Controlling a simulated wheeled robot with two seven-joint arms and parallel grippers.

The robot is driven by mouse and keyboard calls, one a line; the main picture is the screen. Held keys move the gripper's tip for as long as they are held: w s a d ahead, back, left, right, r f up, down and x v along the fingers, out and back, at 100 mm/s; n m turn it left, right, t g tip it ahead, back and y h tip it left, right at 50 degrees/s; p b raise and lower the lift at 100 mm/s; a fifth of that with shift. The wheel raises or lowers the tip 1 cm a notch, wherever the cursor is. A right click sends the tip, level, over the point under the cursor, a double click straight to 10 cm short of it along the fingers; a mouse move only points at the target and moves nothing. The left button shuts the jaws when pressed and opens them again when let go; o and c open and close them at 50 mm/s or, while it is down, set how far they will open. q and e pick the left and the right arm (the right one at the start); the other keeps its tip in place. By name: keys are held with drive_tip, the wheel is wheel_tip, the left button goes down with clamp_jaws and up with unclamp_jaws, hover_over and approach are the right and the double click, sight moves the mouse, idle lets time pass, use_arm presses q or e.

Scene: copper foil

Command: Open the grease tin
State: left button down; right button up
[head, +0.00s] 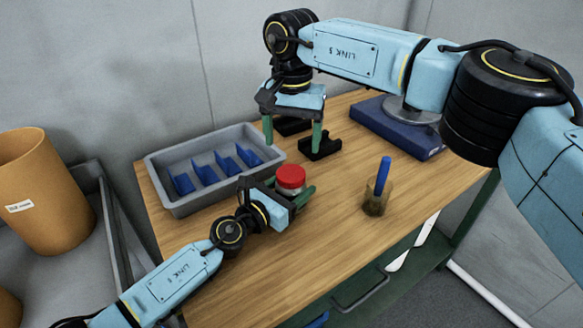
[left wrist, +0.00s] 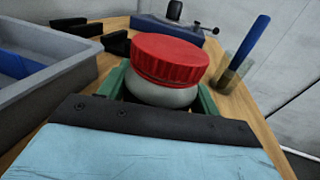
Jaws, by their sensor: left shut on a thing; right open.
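The grease tin (head: 290,182) stands on the wooden table with its red ribbed lid on; only a little of its pale body shows in the head view. In the left wrist view its red lid (left wrist: 170,58) sits on a rounded whitish body (left wrist: 160,93). My left gripper (head: 297,194) is low at the table, its green fingers on either side of the tin's body, shut on it below the lid. My right gripper (head: 293,137) is open and empty, pointing down above the table behind the tin, its green fingers wide apart.
A grey tray (head: 175,205) with blue dividers stands left of the tin. Black blocks (head: 320,149) lie behind, near my right gripper. A dark blue base with a metal disc (head: 370,120) is at the back right. A cup with a blue-handled brush (head: 375,207) stands right. The front tabletop is clear.

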sight(291, 173)
drive_tip(key=m, duration=0.6)
drive_tip(key=shift+m, duration=0.3)
drive_tip(key=m, duration=0.3)
drive_tip(key=shift+m, duration=0.4)
drive_tip(key=m, duration=0.7)
drive_tip(key=shift+a, duration=0.1)
drive_tip(key=m, duration=1.6)
drive_tip(key=shift+m, duration=0.3)
drive_tip(key=m, duration=0.3)
drive_tip(key=shift+w+m, duration=0.1)
drive_tip(key=shift+m, duration=0.3)
drive_tip(key=m, duration=1)
drive_tip(key=shift+m, duration=0.4)
drive_tip(key=shift+f, duration=4.05)
